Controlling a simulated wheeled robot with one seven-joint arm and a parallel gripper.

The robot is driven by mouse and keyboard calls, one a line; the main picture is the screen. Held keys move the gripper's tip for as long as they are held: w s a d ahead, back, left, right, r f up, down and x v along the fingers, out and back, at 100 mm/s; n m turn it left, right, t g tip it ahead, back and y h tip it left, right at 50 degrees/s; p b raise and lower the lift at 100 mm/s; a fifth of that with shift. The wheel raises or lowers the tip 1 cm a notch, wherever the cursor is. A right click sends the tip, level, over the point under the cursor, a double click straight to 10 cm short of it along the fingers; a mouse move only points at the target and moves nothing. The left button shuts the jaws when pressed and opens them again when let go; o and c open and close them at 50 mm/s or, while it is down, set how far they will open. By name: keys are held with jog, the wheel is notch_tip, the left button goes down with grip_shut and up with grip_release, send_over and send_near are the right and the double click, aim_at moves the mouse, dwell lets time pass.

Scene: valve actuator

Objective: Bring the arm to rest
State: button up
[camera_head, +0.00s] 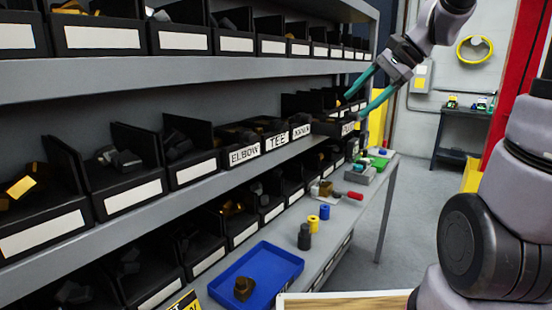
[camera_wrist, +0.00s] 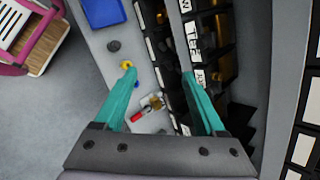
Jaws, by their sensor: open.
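My gripper (camera_head: 358,99) is raised at the upper right of the head view, beside the shelf rack. Its two teal fingers are spread apart with nothing between them. In the wrist view the open gripper (camera_wrist: 160,72) hangs over the edge of the shelf, with labelled bins and the lower bench below it. My arm reaches in from the right of the head view.
A shelf rack (camera_head: 130,66) with black bins fills the left. A blue tray (camera_head: 283,262) holding a dark part lies on the lower bench, near yellow and dark cylinders and a red piece (camera_head: 355,195). Open floor (camera_head: 412,215) lies right of the bench.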

jog(key=s+d+n+t+h, duration=0.2)
jog(key=s+n, duration=0.1)
jog(key=s, duration=0.4)
jog(key=s+d+r+n+t+h, duration=0.1)
jog(key=s+d+n+h, duration=0.1)
jog(key=s, duration=0.5)
jog(key=shift+n+t+h, duration=0.4)
jog(key=shift+n+h, duration=0.3)
jog(key=shift+n, duration=0.4)
